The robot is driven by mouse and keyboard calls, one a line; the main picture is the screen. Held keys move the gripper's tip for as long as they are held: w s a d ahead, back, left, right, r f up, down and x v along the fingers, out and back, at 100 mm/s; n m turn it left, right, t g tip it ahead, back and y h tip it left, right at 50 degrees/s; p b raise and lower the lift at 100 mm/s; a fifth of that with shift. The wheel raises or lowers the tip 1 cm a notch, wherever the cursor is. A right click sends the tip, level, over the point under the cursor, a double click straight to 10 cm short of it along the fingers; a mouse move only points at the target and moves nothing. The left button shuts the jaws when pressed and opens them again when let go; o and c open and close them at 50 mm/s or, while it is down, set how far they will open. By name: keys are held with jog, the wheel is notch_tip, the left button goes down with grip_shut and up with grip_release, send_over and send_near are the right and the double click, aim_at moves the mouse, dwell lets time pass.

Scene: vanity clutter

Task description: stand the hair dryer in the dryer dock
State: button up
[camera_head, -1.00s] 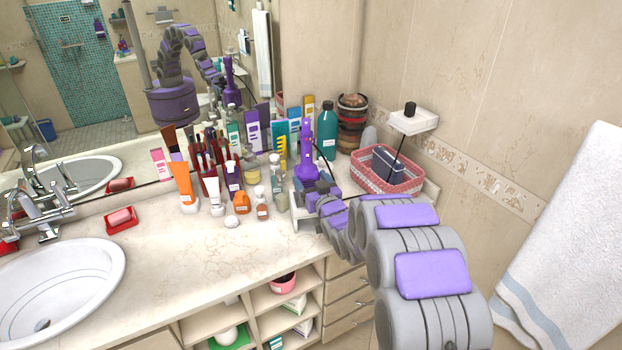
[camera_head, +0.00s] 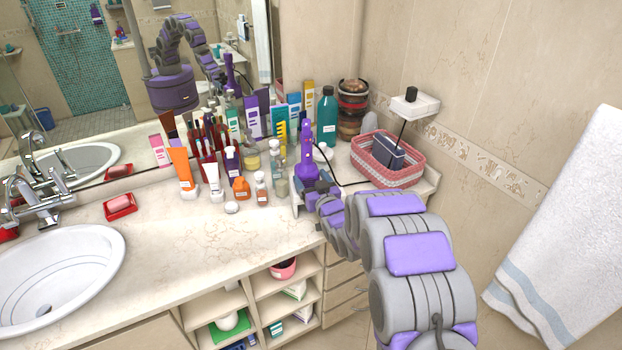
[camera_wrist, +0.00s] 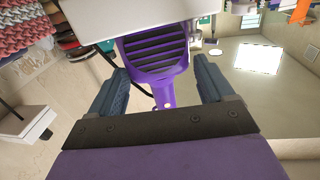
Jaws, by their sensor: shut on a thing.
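The purple hair dryer (camera_head: 306,152) is upright at the right part of the counter, in front of the teal bottle. My gripper (camera_head: 316,190) is at its lower part, shut on it. In the wrist view the dryer's slotted purple body (camera_wrist: 155,48) and narrow neck lie between my two dark fingers (camera_wrist: 163,92). A pale block (camera_head: 296,201) beside my gripper may be the dryer dock; it is mostly hidden. A plain pale surface (camera_wrist: 95,18) lies close by the dryer in the wrist view. I cannot tell whether the dryer touches the dock.
A pink woven basket (camera_head: 375,176) with a dark box stands right of my gripper. The teal bottle (camera_head: 327,118) and several tubes and bottles crowd the back and left. A dark cord runs near the dryer. The counter's front middle (camera_head: 190,245) is clear up to the sink (camera_head: 60,275).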

jog(key=o, duration=1.5)
jog(key=shift+s, duration=0.1)
jog(key=p+v, duration=0.8)
jog(key=v, duration=0.9)
jog(key=shift+f, duration=0.1)
